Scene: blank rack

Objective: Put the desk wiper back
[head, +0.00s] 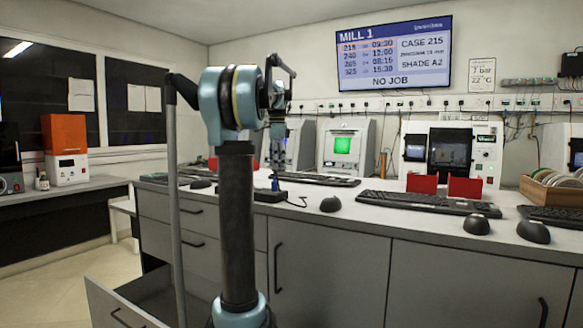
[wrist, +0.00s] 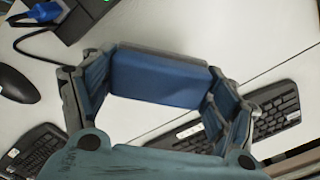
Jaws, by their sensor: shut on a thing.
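The desk wiper (wrist: 160,78) shows in the wrist view as a blue block with a grey strip along its far edge. It lies across between the two fingers of my gripper (wrist: 158,90), which is shut on it. White desk shows below and around it. In the head view my gripper (head: 277,155) hangs pointing down over the back part of the long counter (head: 330,213). The wiper cannot be made out there, and I cannot tell how high it is above the counter.
A dark box (head: 271,195) with a blue plug and cable stands below my gripper. Keyboards (head: 415,202), mice (head: 331,204) and red holders (head: 422,183) occupy the counter. A tan rack (head: 553,192) is far right. A drawer (head: 125,305) stands open at lower left.

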